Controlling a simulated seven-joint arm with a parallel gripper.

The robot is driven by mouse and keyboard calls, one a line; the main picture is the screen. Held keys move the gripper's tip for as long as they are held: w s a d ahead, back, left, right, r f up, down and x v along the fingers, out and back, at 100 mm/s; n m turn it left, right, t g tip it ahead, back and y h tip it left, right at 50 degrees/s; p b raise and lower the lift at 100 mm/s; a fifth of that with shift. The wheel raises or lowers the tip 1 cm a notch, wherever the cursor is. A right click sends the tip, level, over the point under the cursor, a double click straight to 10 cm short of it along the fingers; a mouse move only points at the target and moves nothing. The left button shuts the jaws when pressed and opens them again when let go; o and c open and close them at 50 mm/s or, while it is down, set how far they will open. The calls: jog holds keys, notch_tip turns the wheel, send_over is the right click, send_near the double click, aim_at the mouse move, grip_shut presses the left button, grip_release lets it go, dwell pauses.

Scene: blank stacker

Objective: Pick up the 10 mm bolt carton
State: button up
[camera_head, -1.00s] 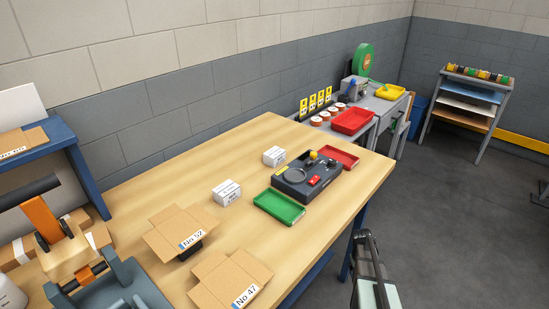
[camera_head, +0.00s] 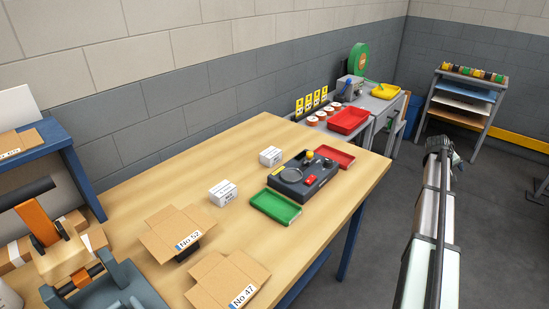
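Two small white cartons stand on the wooden table. The nearer carton (camera_head: 223,193) is left of the green tray, and the farther carton (camera_head: 271,156) is beyond it, beside the dark device. Both have small dark print that I cannot read, so I cannot tell which one is the 10 mm bolt carton. My gripper (camera_head: 439,146) is at the end of my raised arm, right of the table over the grey floor, apart from both cartons. Its fingers are too small and dark to tell whether they are open.
A green tray (camera_head: 276,206), a dark device (camera_head: 304,175) and a red tray (camera_head: 334,157) stand near the table's right side. Open cardboard boxes marked No 52 (camera_head: 172,229) and No 47 (camera_head: 222,281) are at the front. The table's (camera_head: 150,190) left-middle is clear.

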jog(key=w+a+r+n, duration=0.25)
jog(key=w+r, duration=0.25)
jog(key=r, duration=0.3)
jog(key=w+a+r+n+y, duration=0.15)
jog(key=w+a+n, duration=0.3)
jog(key=a, duration=0.55)
jog(key=w+a+r+n+y, duration=0.15)
jog(key=w+a+n, duration=0.3)
jog(key=a, duration=0.55)
notch_tip(320, 180, up, 4)
jog(key=n+g+y, duration=0.3)
jog(key=n+y, duration=0.2)
jog(key=n, duration=1.1)
send_over(271, 152)
jog(key=f, duration=0.7)
jog(key=shift+w+f, duration=0.2)
jog(key=shift+f, duration=0.05)
jog(key=shift+s+f, duration=0.1)
jog(key=shift+f, duration=2.5)
jog(key=shift+c, duration=0.4)
